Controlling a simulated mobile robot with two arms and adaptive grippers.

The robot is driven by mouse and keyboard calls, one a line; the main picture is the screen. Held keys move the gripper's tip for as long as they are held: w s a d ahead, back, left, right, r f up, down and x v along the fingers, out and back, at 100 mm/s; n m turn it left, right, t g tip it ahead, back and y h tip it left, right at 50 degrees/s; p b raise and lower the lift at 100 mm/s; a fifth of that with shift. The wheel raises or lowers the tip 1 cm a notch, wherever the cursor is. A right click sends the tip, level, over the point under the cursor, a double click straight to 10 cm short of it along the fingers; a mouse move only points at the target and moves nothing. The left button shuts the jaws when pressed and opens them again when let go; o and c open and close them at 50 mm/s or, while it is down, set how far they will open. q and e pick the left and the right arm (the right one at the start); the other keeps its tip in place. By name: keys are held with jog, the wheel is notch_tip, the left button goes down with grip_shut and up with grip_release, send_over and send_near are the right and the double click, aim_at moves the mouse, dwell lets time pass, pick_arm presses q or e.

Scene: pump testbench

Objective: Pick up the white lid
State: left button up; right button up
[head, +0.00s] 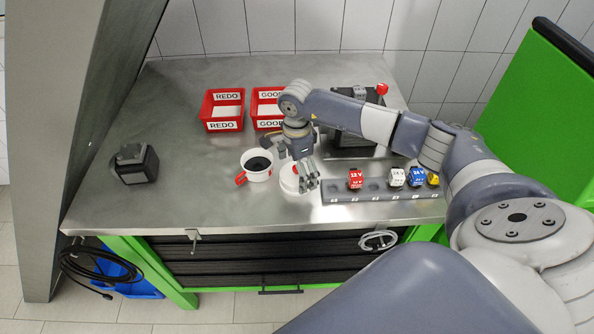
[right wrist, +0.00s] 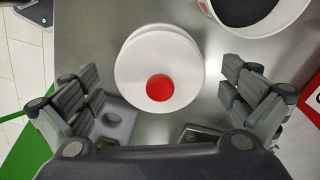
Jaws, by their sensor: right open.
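The white lid (head: 287,184) lies on the metal table, partly hidden by my right gripper in the head view. In the right wrist view the lid (right wrist: 135,70) is a round white disc with a red knob (right wrist: 160,87) on top. My right gripper (head: 307,186) is over the lid. In the right wrist view its open fingers (right wrist: 160,95) stand on either side of the lid, with a gap on both sides. My left gripper is not in view.
A white pot (head: 256,165) with a red handle stands left of the lid. A grey rack (head: 335,192) with several labelled coloured blocks lies close on the right. Red REDO (head: 222,109) and GOOD bins stand behind. A dark device (head: 134,163) sits at left; the table between is clear.

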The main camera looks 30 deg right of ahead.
jog(key=shift+f, duration=0.2)
jog(key=c, duration=0.9)
jog(key=shift+o, duration=0.2)
jog(key=shift+r, duration=0.15)
